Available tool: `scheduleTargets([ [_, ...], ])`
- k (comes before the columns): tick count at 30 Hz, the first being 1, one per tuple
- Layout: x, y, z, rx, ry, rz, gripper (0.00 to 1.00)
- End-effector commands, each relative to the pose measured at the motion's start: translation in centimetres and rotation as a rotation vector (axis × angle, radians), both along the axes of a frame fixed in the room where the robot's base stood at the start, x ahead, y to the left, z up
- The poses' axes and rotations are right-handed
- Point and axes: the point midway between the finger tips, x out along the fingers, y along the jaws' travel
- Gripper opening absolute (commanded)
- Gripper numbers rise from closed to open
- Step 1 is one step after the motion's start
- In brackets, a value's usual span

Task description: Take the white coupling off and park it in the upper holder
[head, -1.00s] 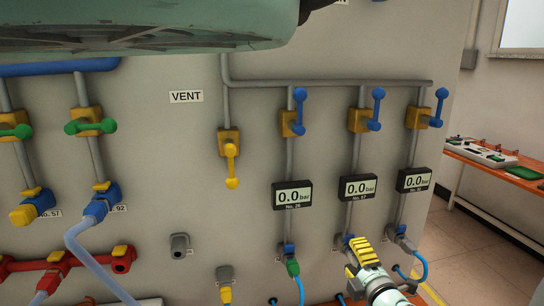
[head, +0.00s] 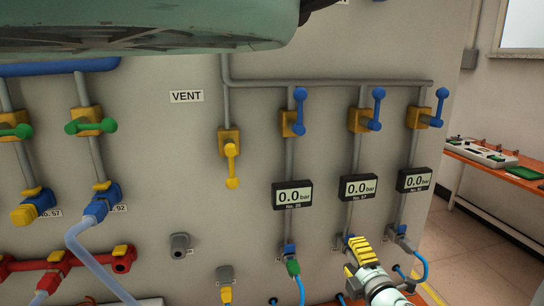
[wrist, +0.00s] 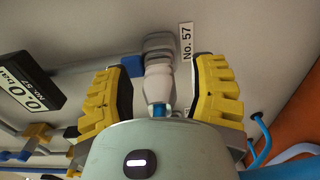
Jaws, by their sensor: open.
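The white coupling (wrist: 157,82) sits on the fitting by the No. 57 label in the wrist view, with a blue hose end below it. My gripper (wrist: 160,72) is open, with one yellow finger on each side of the coupling and a visible gap to both. In the head view my gripper (head: 361,251) is at the lower right below the No. 57 gauge, and it hides the coupling there. A grey holder (head: 180,245) on the panel, the higher of two, looks empty. The lower grey holder (head: 225,274) has a yellow part in it.
The No. 57 gauge (head: 358,188) is above my gripper. A green coupling with a blue hose (head: 293,268) is close on its left, and another blue hose (head: 421,268) on its right. Blue-handled valves (head: 376,108) are higher up. The panel between the holders and gauges is mostly clear.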

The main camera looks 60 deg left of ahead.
Motion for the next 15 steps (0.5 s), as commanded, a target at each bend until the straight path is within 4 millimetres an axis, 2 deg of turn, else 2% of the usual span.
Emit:
scheduleTargets([
  [8, -0.14, 0.12, -0.01, 0.000, 0.000, 0.004, 0.57],
  [9, -0.14, 0.12, -0.01, 0.000, 0.000, 0.004, 0.61],
  [15, -0.12, 0.10, -0.01, 0.000, 0.000, 0.003, 0.40],
])
